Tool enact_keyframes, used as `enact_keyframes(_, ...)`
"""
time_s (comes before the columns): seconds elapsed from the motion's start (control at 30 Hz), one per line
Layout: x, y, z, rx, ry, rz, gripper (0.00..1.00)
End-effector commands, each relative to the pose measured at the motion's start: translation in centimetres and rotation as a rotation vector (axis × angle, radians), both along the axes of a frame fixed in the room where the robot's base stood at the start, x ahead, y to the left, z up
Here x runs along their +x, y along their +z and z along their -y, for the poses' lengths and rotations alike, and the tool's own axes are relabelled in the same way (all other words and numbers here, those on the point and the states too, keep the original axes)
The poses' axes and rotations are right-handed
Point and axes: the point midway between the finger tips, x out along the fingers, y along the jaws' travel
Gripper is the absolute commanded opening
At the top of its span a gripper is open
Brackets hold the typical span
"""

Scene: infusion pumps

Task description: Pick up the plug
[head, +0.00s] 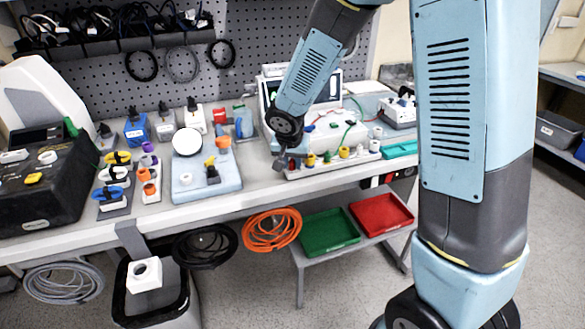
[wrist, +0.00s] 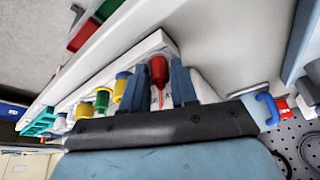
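My gripper (head: 288,162) is lowered at the left end of a white strip (head: 330,167) on the bench, in front of a white device. In the wrist view my gripper (wrist: 160,82) has its two fingers apart, one on each side of a red plug (wrist: 158,70). Narrow gaps seem to show between the plug and the fingers. A red lead runs from the plug toward the palm. In the head view my gripper seems to hide this plug. Beside it stand a yellow plug (head: 311,160), a green plug (head: 327,157) and another yellow one (head: 344,152).
A teal tray (head: 400,149) lies right of the strip. A pale blue board (head: 205,180) with a white disc is to the left. Below are a green tray (head: 328,232), a red tray (head: 381,214) and a bin (head: 155,305). My upper arm blocks the right side.

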Motion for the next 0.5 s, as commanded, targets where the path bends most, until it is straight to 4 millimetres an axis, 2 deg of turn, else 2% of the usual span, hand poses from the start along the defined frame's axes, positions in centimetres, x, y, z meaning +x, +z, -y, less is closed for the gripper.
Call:
enact_keyframes(0.03,0.01,0.00,0.01,0.000,0.000,0.000,0.23)
enact_keyframes(0.27,0.00,0.00,0.04,0.000,0.000,0.000,0.01)
enact_keyframes(0.5,0.01,0.01,0.05,-0.001,-0.001,0.000,0.00)
